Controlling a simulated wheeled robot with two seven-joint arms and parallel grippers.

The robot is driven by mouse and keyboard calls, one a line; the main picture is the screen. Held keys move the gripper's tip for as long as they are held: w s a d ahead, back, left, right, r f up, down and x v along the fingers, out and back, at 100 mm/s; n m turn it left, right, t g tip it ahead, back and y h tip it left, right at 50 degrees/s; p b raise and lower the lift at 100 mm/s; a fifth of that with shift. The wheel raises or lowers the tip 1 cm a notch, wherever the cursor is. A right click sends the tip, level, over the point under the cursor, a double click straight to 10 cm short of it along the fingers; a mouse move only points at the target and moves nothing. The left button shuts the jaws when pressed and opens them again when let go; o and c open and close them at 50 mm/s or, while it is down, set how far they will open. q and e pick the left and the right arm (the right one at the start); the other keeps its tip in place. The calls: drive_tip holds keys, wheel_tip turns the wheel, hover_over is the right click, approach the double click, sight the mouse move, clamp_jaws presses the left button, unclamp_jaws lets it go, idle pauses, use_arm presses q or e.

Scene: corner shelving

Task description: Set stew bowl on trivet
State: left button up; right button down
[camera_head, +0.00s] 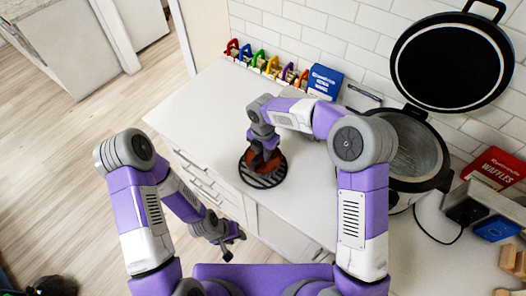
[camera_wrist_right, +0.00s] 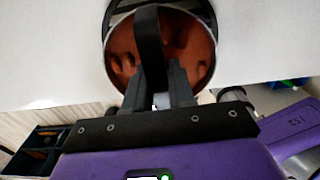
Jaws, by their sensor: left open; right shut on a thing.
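The stew bowl (camera_head: 274,162) is reddish brown and sits over the round black slatted trivet (camera_head: 262,182) on the white counter. My right gripper (camera_head: 264,146) reaches down from above and hides part of the bowl. In the right wrist view the bowl (camera_wrist_right: 122,50) shows brown stew inside, with a dark band across its middle. My right gripper (camera_wrist_right: 160,95) is shut on that band, which looks like the bowl's handle. The trivet (camera_wrist_right: 120,8) shows beyond the bowl's far rim. I cannot tell whether bowl and trivet touch. My left gripper (camera_head: 228,246) is open, low before the drawers.
A large round cooker (camera_head: 415,150) with a raised black lid (camera_head: 452,62) stands right of my right arm. Colourful small items (camera_head: 265,62) and a blue box (camera_head: 324,80) line the wall. A red waffles box (camera_head: 495,168) is at far right. The counter's left part is clear.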

drive_tip(key=shift+f, duration=0.15)
drive_tip(key=c, duration=1)
unclamp_jaws()
drive_tip(key=shift+o, duration=0.2)
wheel_tip(320, 180, up, 12)
drive_tip(key=p, duration=0.1)
drive_tip(key=shift+r, duration=0.2)
drive_tip(key=shift+f, duration=0.1)
